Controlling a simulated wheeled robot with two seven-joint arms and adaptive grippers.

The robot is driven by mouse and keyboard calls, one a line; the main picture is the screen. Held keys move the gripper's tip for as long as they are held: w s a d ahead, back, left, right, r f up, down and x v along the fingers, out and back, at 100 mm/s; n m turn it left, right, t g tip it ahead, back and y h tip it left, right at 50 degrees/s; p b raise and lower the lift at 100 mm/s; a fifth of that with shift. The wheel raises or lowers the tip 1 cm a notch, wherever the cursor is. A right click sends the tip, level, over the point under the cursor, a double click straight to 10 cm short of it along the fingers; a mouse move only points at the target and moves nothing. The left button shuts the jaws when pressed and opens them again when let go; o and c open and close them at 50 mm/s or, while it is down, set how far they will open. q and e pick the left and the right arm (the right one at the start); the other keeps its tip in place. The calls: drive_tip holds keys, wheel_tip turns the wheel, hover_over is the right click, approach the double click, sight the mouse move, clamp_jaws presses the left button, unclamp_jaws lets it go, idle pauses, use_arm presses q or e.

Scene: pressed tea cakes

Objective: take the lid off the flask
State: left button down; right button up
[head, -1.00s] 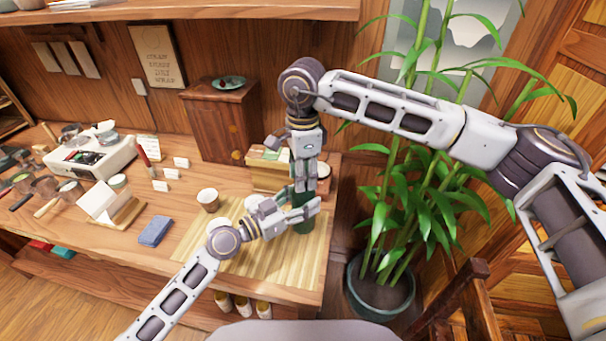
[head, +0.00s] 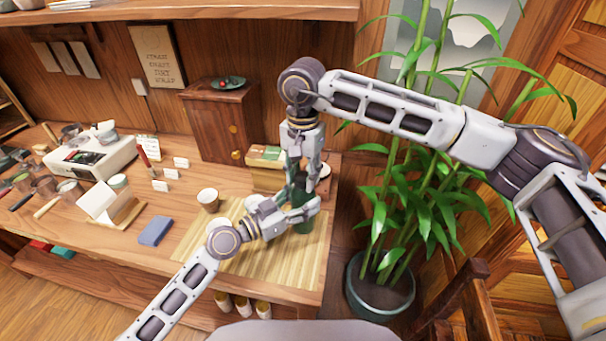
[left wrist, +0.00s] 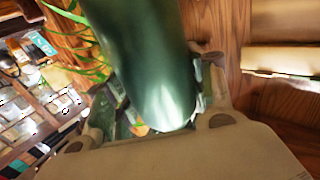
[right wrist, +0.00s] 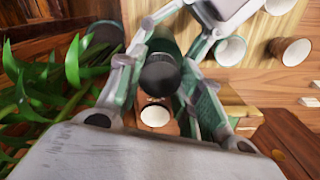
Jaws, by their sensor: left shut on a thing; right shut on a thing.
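The dark green flask (head: 303,218) stands upright on the slatted mat near the table's right end. My left gripper (head: 300,211) is shut around its body from the left. The green body fills the middle of the left wrist view (left wrist: 160,70). My right gripper (head: 303,178) points down from above and is shut on the dark lid (right wrist: 160,75), seen between its fingers in the right wrist view. The green body (right wrist: 165,42) shows behind the lid there. I cannot tell whether there is a gap between lid and flask.
The slatted mat (head: 225,258) carries pale cups beside my left gripper, with a cup (head: 208,200) to the left. A wooden cabinet (head: 222,125) and a small box (head: 266,172) stand behind. A potted bamboo (head: 380,290) stands right of the table. A blue cloth (head: 155,230) lies left.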

sight(303, 176)
use_arm(q)
drive_tip(key=shift+s, duration=0.1)
use_arm(e)
drive_tip(key=n, duration=0.3)
drive_tip(key=shift+w+n, duration=0.1)
drive_tip(key=shift+n, duration=0.3)
drive_tip(key=n, duration=0.4)
drive_tip(key=shift+r, duration=1.2)
idle(0.8)
drive_tip(key=shift+r, duration=1.95)
use_arm(q)
drive_tip(key=shift+c, duration=2.4)
unclamp_jaws()
drive_tip(key=shift+a, duration=0.1)
drive_tip(key=v, duration=1.1)
drive_tip(key=shift+s+a, duration=0.2)
drive_tip(key=shift+a, duration=0.1)
